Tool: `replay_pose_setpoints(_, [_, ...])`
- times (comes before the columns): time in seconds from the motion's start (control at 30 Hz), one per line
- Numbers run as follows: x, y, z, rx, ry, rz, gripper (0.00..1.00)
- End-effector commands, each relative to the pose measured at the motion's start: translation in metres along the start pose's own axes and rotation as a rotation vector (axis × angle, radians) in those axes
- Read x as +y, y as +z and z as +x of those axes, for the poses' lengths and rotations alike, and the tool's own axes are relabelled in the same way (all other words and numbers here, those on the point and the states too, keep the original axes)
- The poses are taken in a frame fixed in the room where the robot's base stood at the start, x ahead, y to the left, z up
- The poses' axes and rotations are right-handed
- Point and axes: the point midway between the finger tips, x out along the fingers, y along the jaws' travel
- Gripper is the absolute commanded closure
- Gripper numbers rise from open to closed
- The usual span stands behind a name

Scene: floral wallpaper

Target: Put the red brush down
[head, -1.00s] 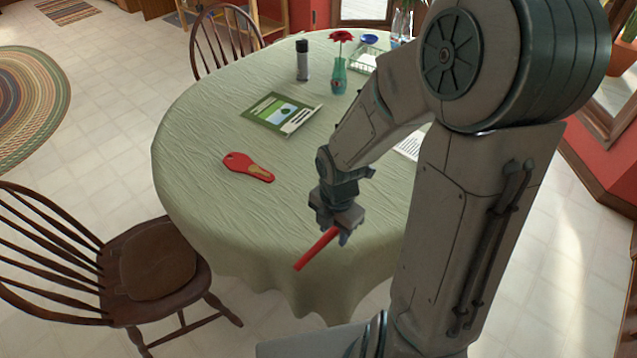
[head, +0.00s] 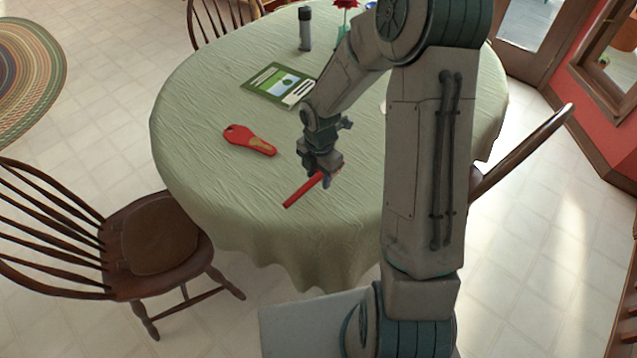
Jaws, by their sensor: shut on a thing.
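The red brush (head: 301,191) shows as a thin red stick. My gripper (head: 325,173) is shut on its upper right end. The brush slants down to the left from the fingers, over the front part of the green-clothed table (head: 215,185). I cannot tell whether its lower end touches the cloth. The part between the fingers is hidden.
A red flat object with a tan patch (head: 249,141) lies left of my gripper. A green booklet (head: 279,84), a dark bottle (head: 305,28) and a red flower (head: 346,4) are farther back. Bare cloth surrounds the brush. Wooden chairs stand around the table.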

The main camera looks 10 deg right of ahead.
Motion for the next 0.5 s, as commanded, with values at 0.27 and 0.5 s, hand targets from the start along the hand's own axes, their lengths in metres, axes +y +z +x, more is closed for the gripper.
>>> replay_pose_setpoints(0.27, [0.001, 0.000, 0.030, 0.003, -0.003, -0.002, 0.85])
replay_pose_setpoints(0.5, [0.001, 0.001, 0.040, 0.000, 0.001, -0.001, 0.85])
